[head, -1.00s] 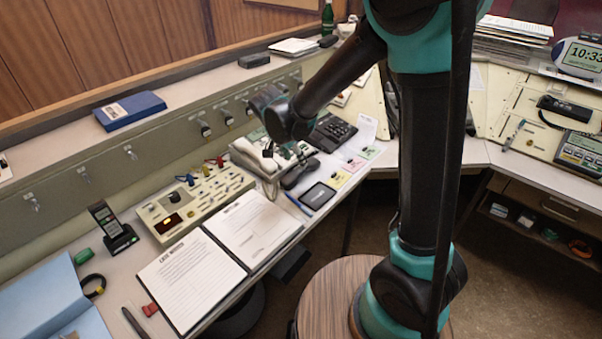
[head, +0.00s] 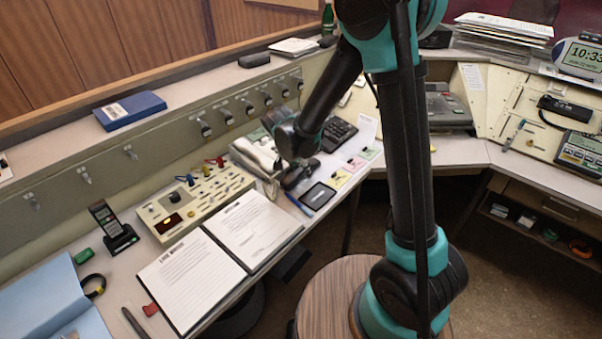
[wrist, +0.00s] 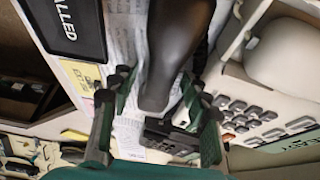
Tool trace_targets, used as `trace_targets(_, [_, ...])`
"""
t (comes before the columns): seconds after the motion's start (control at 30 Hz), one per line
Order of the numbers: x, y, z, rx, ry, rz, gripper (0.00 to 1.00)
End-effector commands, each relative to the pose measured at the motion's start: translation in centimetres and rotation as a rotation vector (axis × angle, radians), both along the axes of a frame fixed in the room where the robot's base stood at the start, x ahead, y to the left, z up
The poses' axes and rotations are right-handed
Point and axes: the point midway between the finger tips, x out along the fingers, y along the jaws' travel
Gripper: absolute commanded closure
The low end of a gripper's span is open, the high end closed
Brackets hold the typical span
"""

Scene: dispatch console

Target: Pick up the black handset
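The black handset (wrist: 178,40) runs down from the top of the wrist view, its rounded end between my two fingers. My gripper (wrist: 158,88) is open, with a finger on each side of the handset and a gap visible at the left finger. My gripper's fingertips are hard to make out there.
A cream phone (head: 256,155) stands just left of the handset, and a black keypad unit (head: 340,132) behind it. A dark tablet (head: 318,195), sticky notes and an open logbook (head: 250,228) lie close by.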

Motion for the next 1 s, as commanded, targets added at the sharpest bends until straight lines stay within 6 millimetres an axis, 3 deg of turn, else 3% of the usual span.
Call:
trace_targets(0.03, [0.0,0.0,0.0,0.0,0.0,0.0,0.62])
trace_targets(0.33, [0.0,0.0,0.0,0.0,0.0,0.0,1.0])
trace_targets(0.77, [0.0,0.0,0.4,0.0,0.0,0.0,1.0])
trace_targets(1.0, [-0.1,0.0,2.9,0.0,0.0,0.0,1.0])
